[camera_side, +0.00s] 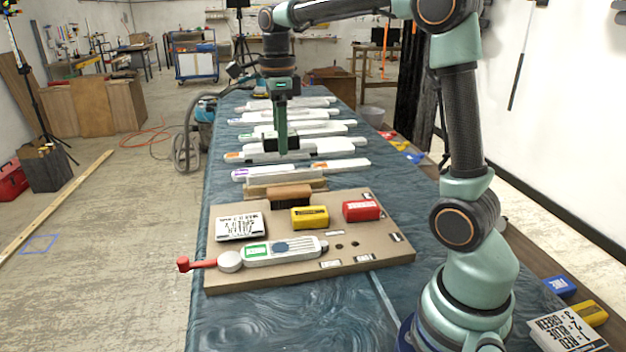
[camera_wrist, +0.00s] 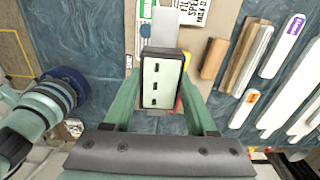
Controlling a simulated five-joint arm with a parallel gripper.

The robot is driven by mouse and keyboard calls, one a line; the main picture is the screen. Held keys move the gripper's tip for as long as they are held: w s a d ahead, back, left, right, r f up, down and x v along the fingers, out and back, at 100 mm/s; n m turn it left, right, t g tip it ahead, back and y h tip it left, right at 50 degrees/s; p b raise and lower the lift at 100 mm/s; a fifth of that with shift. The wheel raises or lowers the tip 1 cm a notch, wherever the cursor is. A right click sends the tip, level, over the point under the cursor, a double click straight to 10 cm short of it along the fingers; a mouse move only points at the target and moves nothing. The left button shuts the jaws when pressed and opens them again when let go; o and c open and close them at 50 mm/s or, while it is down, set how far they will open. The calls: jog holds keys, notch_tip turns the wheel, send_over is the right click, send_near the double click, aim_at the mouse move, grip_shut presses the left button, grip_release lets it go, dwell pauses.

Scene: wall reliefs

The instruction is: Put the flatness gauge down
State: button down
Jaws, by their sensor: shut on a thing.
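My gripper (camera_side: 284,148) is shut on a black block with a pale face, which I take for the flatness gauge (camera_side: 268,144). In the wrist view, the gauge (camera_wrist: 163,82) sits between the two green fingers of my gripper (camera_wrist: 161,86). Its pale face has dark slots, and a flat grey plate shows beyond its far end. In the side view the gauge appears against the row of white pieces, behind the tan board (camera_side: 375,262); its exact height above the table is hard to tell.
The board carries a printed card (camera_side: 240,226), a yellow block (camera_side: 310,217), a red block (camera_side: 361,210) and a grey tool (camera_side: 285,250) with a red arm. A wooden brush (camera_side: 289,192) is behind them. Long white pieces (camera_side: 330,166) lie across the blue table (camera_side: 290,325); its front is mostly clear.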

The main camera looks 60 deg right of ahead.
jog(key=s+a, duration=0.2)
jog(key=a, duration=0.2)
jog(key=shift+w+f, duration=0.15)
jog(key=shift+f, duration=4.9)
jog(key=shift+w+f, duration=0.1)
jog(key=shift+f, duration=4.9)
jog(key=shift+f, duration=0.15)
jog(key=shift+c, duration=1)
grip_release()
